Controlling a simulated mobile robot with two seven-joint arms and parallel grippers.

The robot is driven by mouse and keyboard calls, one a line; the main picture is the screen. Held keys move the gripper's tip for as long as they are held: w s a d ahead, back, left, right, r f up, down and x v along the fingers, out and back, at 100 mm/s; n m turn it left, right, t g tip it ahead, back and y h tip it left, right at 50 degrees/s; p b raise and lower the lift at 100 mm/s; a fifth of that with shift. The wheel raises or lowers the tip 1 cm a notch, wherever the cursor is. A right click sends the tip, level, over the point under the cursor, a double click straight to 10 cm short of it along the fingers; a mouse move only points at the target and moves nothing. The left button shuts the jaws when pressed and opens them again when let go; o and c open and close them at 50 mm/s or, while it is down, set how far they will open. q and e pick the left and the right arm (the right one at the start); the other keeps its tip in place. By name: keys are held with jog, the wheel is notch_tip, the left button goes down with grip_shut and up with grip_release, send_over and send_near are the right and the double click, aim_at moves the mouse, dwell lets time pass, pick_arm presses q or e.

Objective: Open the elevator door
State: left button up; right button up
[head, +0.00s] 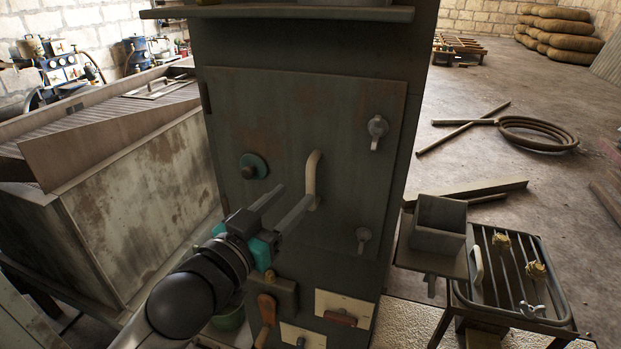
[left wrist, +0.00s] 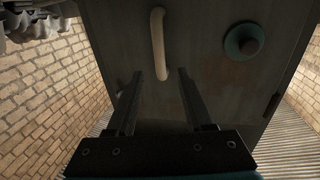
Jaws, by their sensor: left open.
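The elevator door (head: 290,120) is a dark, rust-spotted metal panel on the front of a tall housing. It looks shut, lying flat against the housing. A beige upright bar handle (head: 313,172) is fixed on it, and it also shows in the left wrist view (left wrist: 158,40). My left gripper (head: 297,194) is open in front of the door. In the left wrist view the handle's lower end appears between the fingertips (left wrist: 159,73); I cannot tell whether they touch it. Wing nuts sit at the door's right edge, one upper (head: 377,130) and one lower (head: 363,236). My right gripper is not in view.
A teal round fitting (head: 253,167) is left of the handle. A metal box (head: 438,225) and a barred tray (head: 512,275) stand at the right. A large rusty bin (head: 140,205) stands close on the left.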

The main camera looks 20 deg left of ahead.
aim_at(308, 182)
pick_arm(q)
jog(key=p+x, duration=0.1)
jog(key=x, duration=0.6)
jog(key=shift+w, duration=0.15)
grip_shut()
dwell(0.3)
dwell(1.0)
